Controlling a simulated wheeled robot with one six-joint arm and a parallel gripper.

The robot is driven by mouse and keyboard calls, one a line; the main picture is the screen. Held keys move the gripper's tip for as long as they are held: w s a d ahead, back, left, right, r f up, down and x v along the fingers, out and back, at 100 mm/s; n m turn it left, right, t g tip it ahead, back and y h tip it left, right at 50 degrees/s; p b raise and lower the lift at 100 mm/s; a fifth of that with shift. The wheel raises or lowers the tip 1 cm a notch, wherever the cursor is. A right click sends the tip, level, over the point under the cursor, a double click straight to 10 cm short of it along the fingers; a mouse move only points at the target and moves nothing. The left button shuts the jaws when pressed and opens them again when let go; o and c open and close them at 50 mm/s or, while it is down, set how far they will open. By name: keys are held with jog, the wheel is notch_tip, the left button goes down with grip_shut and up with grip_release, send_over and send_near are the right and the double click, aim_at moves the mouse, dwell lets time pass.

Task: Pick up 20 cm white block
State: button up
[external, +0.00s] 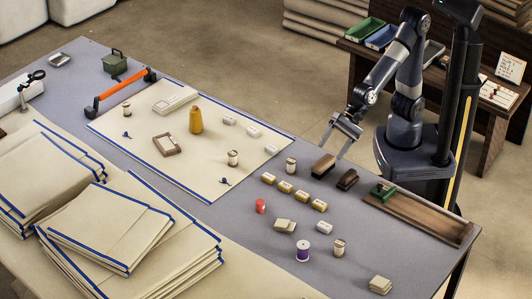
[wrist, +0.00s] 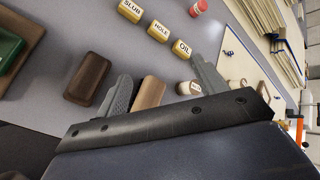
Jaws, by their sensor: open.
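Three small white blocks lie on the blue-edged cream cloth (external: 215,180): one (external: 229,121), a second (external: 254,132) and a third (external: 271,149) near its right edge. A longer white piece (external: 175,100) lies at the cloth's far side. I cannot tell which of these is the 20 cm block. My gripper (external: 331,152) is open and empty, to the right of the cloth and above the table. In the wrist view, my gripper (wrist: 160,68) has its fingers apart, with a brown block (wrist: 148,92) showing between and below them.
Near my gripper stand a dark brown block (external: 347,180), several labelled yellow blocks (external: 285,187) and a spool (external: 291,165). A wooden tray (external: 430,217) with a green item lies to the right. Folded cloth stacks (external: 130,235) fill the front left.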

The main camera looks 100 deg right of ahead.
aim_at(325, 225)
jog(key=a+f+m+b, duration=0.1)
jog(key=a, duration=0.2)
jog(key=a+f+m+y+b, duration=0.1)
jog(key=a+f+m+b, duration=0.1)
jog(key=a, duration=0.2)
jog(key=a+f+m+y+b, duration=0.1)
jog(key=a+f+m, duration=0.1)
jog(key=a, duration=0.1)
jog(key=shift+w+a+t+b, duration=0.15)
jog(key=shift+w+t+b, duration=0.1)
jog(key=shift+t+b, duration=0.05)
jog(key=a+f+m+b, duration=0.1)
jog(key=a, duration=0.1)
jog(key=a+m+y+b, duration=0.1)
jog(key=a+m, duration=0.1)
jog(key=a, duration=0.1)
jog(key=s+a+f+m+t+b, duration=0.1)
jog(key=a+m, duration=0.1)
jog(key=shift+a+f+y, duration=0.15)
jog(key=shift+f+y, duration=0.15)
jog(key=x, duration=1)
jog(key=shift+a, duration=0.35)
jog(key=shift+c, duration=0.5)
jog(key=c, duration=0.9)
jog(key=shift+r+p, duration=0.1)
jog(key=shift+p, duration=0.2)
jog(key=shift+c, duration=0.2)
